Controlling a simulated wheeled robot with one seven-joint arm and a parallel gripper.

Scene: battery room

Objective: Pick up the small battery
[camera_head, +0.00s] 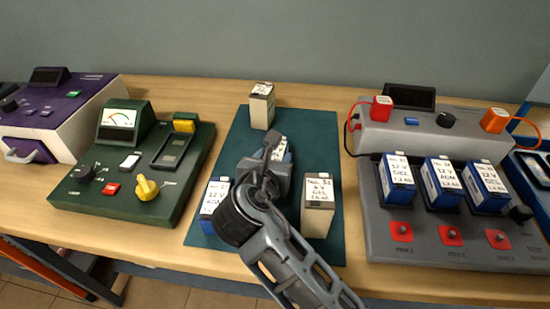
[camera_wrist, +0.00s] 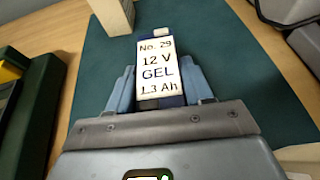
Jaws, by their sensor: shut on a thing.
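A small blue battery with a white label (camera_wrist: 157,66), reading No. 29, 12 V GEL 1.3 Ah, stands between my gripper's fingers (camera_wrist: 160,88) in the wrist view. The fingers are shut on its two sides. In the head view my gripper (camera_head: 270,166) is over the middle of the dark green mat (camera_head: 235,140) and hides most of this battery (camera_head: 287,154). I cannot tell whether its base touches the mat. Other batteries stand on the mat: a blue one (camera_head: 212,204) at front left, a beige 6 V one (camera_head: 318,206) at front right, and a beige one (camera_head: 262,106) at the back.
A green tester (camera_head: 125,200) with a dial and yellow knob stands left of the mat. A grey charging station (camera_head: 440,240) holding three blue batteries stands at the right. A purple and white device (camera_head: 80,115) is at far left. The wooden bench (camera_head: 200,90) shows between them.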

